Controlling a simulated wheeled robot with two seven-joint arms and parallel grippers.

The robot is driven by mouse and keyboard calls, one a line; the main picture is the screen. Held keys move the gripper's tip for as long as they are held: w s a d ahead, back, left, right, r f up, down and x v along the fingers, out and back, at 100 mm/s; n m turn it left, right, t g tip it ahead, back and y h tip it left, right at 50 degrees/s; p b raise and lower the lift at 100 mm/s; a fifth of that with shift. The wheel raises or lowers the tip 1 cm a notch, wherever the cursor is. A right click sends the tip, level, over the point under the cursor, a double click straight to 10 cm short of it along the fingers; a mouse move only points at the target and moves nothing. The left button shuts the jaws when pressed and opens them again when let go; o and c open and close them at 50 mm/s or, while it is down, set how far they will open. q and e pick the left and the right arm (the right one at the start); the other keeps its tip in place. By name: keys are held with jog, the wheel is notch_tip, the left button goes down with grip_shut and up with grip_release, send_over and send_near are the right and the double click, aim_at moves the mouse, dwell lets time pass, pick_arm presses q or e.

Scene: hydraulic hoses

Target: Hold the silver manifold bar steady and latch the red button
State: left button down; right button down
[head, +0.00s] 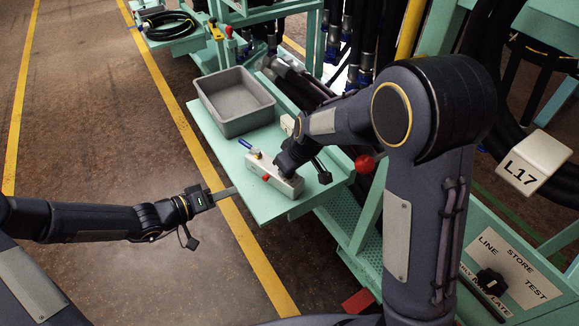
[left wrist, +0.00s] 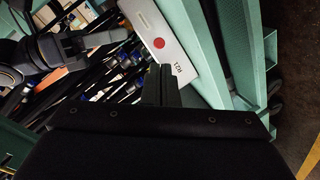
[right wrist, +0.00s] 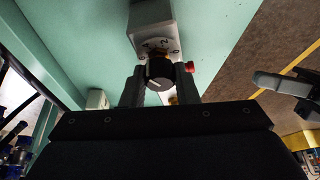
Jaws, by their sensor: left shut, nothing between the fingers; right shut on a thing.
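The silver manifold bar (head: 287,186) lies on the green shelf, and its side face with a label shows in the left wrist view (left wrist: 177,55). The red button (left wrist: 159,43) is on that face; it also shows in the head view (head: 265,178) and sticks out sideways in the right wrist view (right wrist: 189,67). My left gripper (head: 231,192) is shut and empty, off the shelf's front edge and apart from the bar. Its fingertips (left wrist: 166,70) appear below the button. My right gripper (right wrist: 159,82) is shut on a black dial knob (right wrist: 159,68) on the bar; in the head view my arm partly hides it.
A grey bin (head: 235,110) stands on the shelf (head: 227,165) behind the bar. A blue-handled valve (head: 246,145) is at the bar's left end. A red ball knob (head: 365,163) is right of the shelf. Open floor lies left of the shelf.

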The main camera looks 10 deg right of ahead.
aim_at(265, 178)
pick_arm(q)
jog(key=s+f+n+g+y, duration=0.3)
jog(key=s+f+n+y, duration=0.55)
jog(key=f+n, duration=0.5)
jog(key=w+d+r+n+t+y, duration=0.1)
jog(key=w+r+n+t, duration=0.25)
jog(key=r+n, duration=0.4)
jog(key=w+d+r+n+t+y, duration=0.15)
jog(key=r+n+t, duration=0.3)
jog(key=n, duration=0.65)
jog(key=shift+n+t+h, duration=0.3)
jog(key=shift+t+h, duration=0.1)
jog(key=shift+t, duration=0.1)
jog(key=shift+w+d+f, duration=0.25)
jog(key=shift+w+d, duration=1.2)
jog(key=shift+d, duration=0.1)
jog(key=shift+w+d+f, duration=0.2)
jog(key=shift+w+d, duration=1.2)
jog(key=shift+d, duration=0.15)
